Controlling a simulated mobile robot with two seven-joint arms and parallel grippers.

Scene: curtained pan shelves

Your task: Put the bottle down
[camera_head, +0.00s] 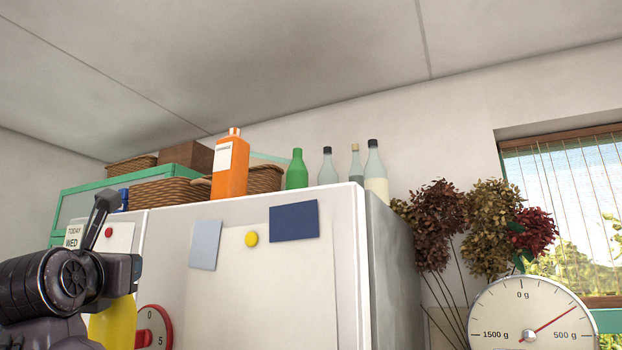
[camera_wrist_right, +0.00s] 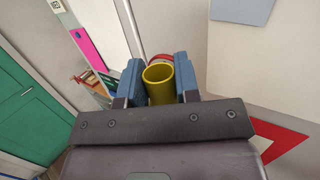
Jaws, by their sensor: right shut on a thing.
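In the right wrist view, my right gripper (camera_wrist_right: 159,85) is shut on a yellow cylindrical thing (camera_wrist_right: 160,92). Its round end faces the camera and looks hollow, and blue-grey fingers press on its two sides. I cannot tell for sure whether it is the bottle. In the head view, a yellow surface (camera_head: 113,325) shows at the lower left beside a dark part of one of my arms. No gripper fingers can be made out there, and what supports the yellow surface is hidden.
On top of the white fridge (camera_head: 345,260) stand an orange bottle (camera_head: 230,170), a green bottle (camera_head: 297,170), several clear bottles (camera_head: 375,170) and wicker baskets (camera_head: 268,178). A red-rimmed dial (camera_head: 155,328) is on the left. A scale (camera_head: 525,310) and dried flowers (camera_head: 490,225) stand at right.

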